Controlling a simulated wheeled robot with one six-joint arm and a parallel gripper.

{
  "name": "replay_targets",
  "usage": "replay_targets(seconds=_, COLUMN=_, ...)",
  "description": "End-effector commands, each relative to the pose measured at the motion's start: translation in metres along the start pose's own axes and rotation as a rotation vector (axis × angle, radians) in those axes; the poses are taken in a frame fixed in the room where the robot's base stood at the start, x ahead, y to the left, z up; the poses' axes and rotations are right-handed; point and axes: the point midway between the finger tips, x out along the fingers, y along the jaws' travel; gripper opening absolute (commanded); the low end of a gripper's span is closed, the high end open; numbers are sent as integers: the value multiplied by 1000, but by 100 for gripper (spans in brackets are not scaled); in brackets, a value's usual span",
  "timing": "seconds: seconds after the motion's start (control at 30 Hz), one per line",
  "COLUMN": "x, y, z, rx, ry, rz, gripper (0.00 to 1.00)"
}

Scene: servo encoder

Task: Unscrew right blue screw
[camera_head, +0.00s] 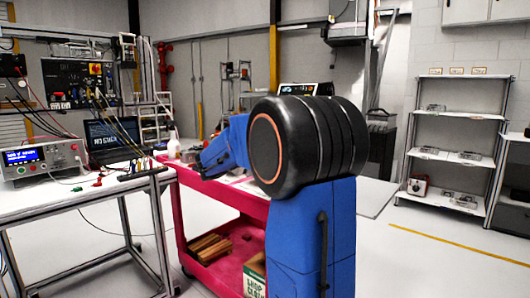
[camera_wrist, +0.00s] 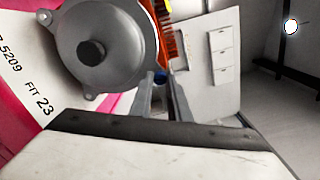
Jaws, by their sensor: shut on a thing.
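A round grey motor housing (camera_wrist: 105,45) with a dark central shaft (camera_wrist: 91,50) fills the upper left of the wrist view. In the head view my arm hides the gripper and the housing.
An orange part (camera_wrist: 163,28) lies just behind the fingertips. A pink cart (camera_head: 233,200) stands behind my arm. A white workbench (camera_head: 75,199) with a power supply (camera_head: 42,160) and laptop (camera_head: 113,136) is on the left. Shelves (camera_head: 455,118) stand at right, with free floor before them.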

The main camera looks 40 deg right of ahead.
Motion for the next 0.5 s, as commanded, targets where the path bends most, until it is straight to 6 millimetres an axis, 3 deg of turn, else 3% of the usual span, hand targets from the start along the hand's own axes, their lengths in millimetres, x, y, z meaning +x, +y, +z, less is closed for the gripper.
replay_targets(seconds=0.5, x=1, y=0, z=0, rx=-456, ry=2, rz=0, gripper=0)
